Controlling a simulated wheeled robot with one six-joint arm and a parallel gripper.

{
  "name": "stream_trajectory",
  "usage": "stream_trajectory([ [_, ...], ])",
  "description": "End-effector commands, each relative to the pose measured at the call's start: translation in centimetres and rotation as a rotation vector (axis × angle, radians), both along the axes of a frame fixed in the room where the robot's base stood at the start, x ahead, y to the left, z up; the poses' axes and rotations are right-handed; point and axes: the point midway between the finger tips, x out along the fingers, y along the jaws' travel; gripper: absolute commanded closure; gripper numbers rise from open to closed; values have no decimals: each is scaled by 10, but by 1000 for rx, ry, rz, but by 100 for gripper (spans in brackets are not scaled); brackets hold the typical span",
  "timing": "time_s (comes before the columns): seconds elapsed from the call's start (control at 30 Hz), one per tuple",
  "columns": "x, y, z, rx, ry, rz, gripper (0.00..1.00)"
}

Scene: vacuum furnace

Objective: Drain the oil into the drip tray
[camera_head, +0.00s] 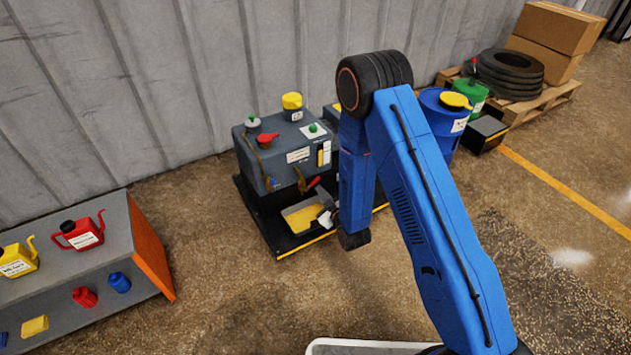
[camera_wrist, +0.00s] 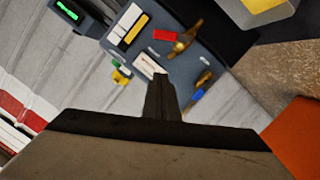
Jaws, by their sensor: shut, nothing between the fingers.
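The grey oil tank unit (camera_head: 285,155) stands by the wall. Its drip tray (camera_head: 318,208) sits low in front with a yellow, oil-like surface in it; it also shows at the top right of the wrist view (camera_wrist: 284,13). A brass drain valve (camera_head: 300,183) with a red handle (camera_head: 314,182) is on the front face above the tray. The wrist view shows this brass valve (camera_wrist: 187,38) and its red handle (camera_wrist: 165,34). My gripper (camera_wrist: 161,80) is shut and empty, apart from the valve. In the head view my arm partly hides the tray's right side.
A second brass fitting with a blue handle (camera_wrist: 195,97) is on the unit's face. A sight gauge (camera_head: 324,154) shows yellow. A grey bench (camera_head: 95,245) with red and yellow cans stands left. A blue drum (camera_head: 437,125) and pallet stand right. The front floor is clear.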

Motion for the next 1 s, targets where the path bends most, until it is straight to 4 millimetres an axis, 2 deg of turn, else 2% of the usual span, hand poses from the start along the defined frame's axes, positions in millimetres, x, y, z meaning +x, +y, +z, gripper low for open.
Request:
stream_trajectory([
  [0.13,3,3,2,-1,8,-6,100],
  [0.27,14,9,0,0,6,-6,100],
  [0.77,89,46,-19,-1,5,-6,100],
  [1.0,96,31,-44,-2,7,-6,100],
])
